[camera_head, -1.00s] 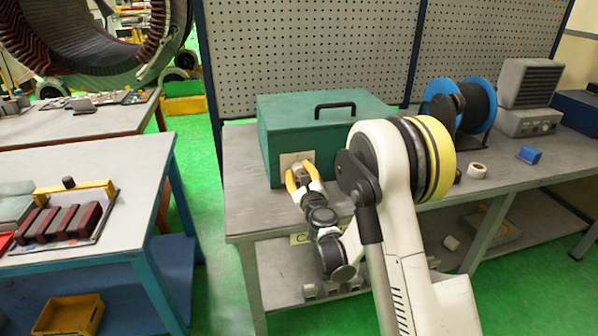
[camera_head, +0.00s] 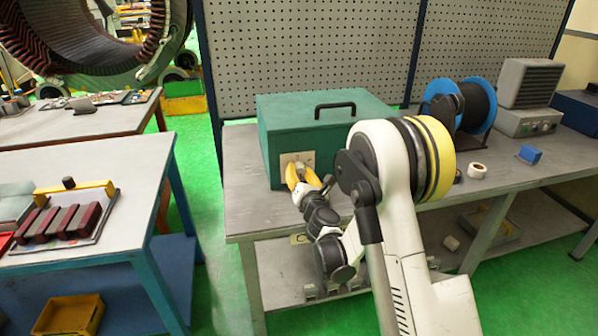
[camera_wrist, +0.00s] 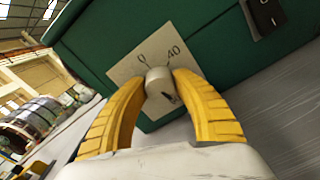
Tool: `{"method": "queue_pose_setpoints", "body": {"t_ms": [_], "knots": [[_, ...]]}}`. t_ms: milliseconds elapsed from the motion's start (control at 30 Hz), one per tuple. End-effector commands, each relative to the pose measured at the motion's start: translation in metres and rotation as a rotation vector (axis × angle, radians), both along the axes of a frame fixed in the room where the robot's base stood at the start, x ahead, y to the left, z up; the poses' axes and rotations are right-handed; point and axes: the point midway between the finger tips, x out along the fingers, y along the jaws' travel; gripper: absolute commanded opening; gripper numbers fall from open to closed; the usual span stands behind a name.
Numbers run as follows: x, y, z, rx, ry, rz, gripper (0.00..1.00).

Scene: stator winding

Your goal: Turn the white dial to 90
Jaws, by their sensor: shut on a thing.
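The white dial (camera_wrist: 159,84) sits on a pale plate (camera_wrist: 128,70) on the front of a green box (camera_head: 325,118). The plate carries the markings "0" and "40" near its upper edge in the wrist view, which is tilted. A dark mark shows on the lower right of the dial. My gripper (camera_wrist: 160,88) has its two yellow fingers closed on either side of the dial. In the head view my gripper (camera_head: 301,173) is at the plate, and the fingers partly hide the dial.
The green box has a black handle (camera_head: 335,106) on top and stands on a grey bench (camera_head: 245,205). A black switch (camera_wrist: 264,14) is on the box front.

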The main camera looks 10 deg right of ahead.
Motion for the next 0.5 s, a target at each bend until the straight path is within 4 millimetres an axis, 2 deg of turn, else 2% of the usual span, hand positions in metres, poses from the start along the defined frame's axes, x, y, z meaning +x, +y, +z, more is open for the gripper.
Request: {"method": "queue_pose_setpoints", "body": {"t_ms": [200, 500], "knots": [[0.0006, 0.0002, 0.0005, 0.134, -0.001, 0.001, 0.03], [0.0006, 0.0002, 0.0005, 0.227, -0.001, 0.001, 0.03]]}}
